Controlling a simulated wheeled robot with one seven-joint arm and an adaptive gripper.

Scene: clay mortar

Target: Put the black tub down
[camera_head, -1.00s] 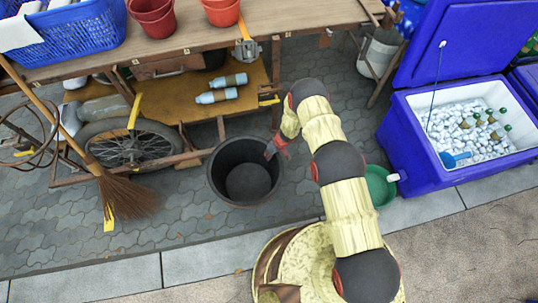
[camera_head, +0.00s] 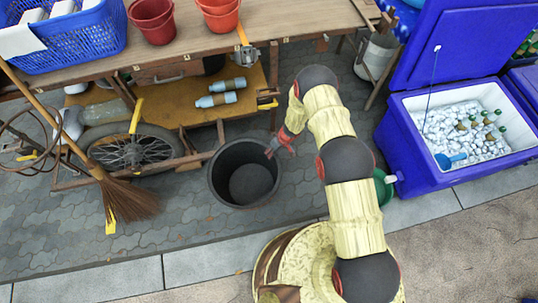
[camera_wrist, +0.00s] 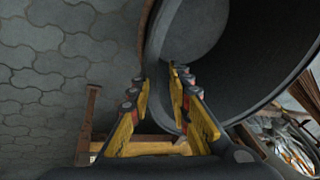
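The black tub (camera_head: 219,189) stands upright on the grey paving in front of the wooden table in the head view. A dark grey round surface shows inside it. My gripper (camera_head: 281,149) is at the tub's right rim. In the wrist view, my gripper (camera_wrist: 158,80) has its two yellow fingers apart, one outside the tub and one on its inner side. The rim of the tub (camera_wrist: 255,85) passes between them, with a gap showing, so the fingers look open around it. Whether either finger touches the wall is unclear.
A blue cooler (camera_head: 412,150) with ice and bottles stands right. A green bucket (camera_head: 384,186) sits behind my arm. A broom (camera_head: 125,195) and a wheel (camera_head: 135,150) are left. The wooden table (camera_head: 195,40) is behind. Paving in front of the tub is clear.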

